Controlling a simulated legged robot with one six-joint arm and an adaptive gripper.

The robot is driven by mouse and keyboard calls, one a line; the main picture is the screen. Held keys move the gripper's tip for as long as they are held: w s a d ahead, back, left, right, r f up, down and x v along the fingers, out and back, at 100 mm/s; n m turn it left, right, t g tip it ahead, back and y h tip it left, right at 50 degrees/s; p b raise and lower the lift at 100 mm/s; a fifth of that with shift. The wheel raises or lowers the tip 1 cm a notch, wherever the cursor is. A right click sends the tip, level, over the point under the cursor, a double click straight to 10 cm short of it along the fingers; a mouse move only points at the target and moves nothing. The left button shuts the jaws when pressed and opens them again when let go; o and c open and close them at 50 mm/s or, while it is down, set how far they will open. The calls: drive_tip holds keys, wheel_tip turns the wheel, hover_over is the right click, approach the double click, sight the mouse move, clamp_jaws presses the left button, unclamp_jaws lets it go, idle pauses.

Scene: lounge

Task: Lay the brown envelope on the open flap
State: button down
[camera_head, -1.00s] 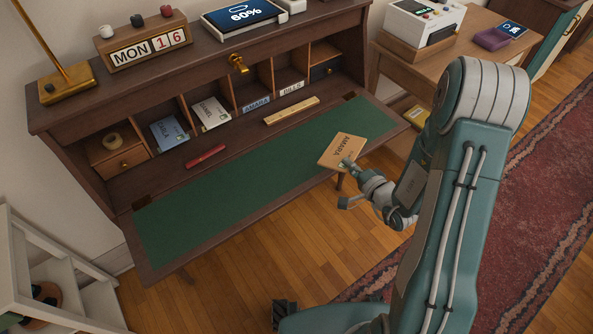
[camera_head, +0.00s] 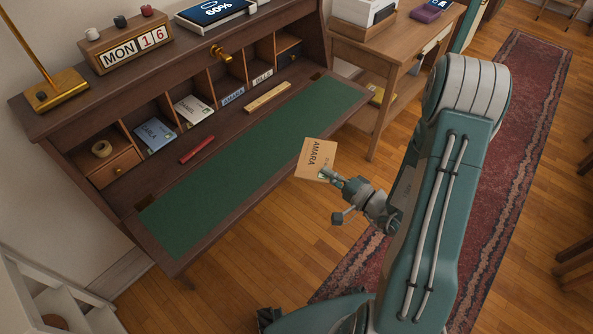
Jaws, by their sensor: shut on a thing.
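The brown envelope (camera_head: 314,157), marked AMARA, is held in my gripper (camera_head: 330,176) by its lower right edge. My gripper is shut on it. The envelope is in the air, to the right of the desk's open flap (camera_head: 250,152) in the picture and in front of its front edge. The flap is dark wood with a green inlay, and its green surface is bare. The envelope's height above the flap is hard to tell.
Behind the flap, pigeonholes hold envelopes, including one marked CARLA (camera_head: 156,135) and one marked DANIEL (camera_head: 193,111). A red stick (camera_head: 197,150) and a brass-coloured bar (camera_head: 268,97) lie along the flap's back. A side table (camera_head: 390,50) stands at right. A white shelf unit (camera_head: 60,300) is lower left.

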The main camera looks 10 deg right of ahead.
sight(313, 166)
drive_tip(key=w+f, duration=0.1)
drive_tip(key=w+a, duration=0.1)
drive_tip(key=w, duration=0.1)
drive_tip(key=w+a+f, duration=0.1)
drive_tip(key=w, duration=0.1)
drive_tip(key=shift+w+a+f, duration=0.25)
drive_tip(key=shift+f, duration=0.1)
drive_tip(key=w+a+f, duration=0.2)
drive_tip(key=w+f, duration=0.3)
drive_tip(key=f, duration=0.4)
drive_tip(key=c, duration=0.8)
unclamp_jaws()
drive_tip(key=shift+d, duration=0.15)
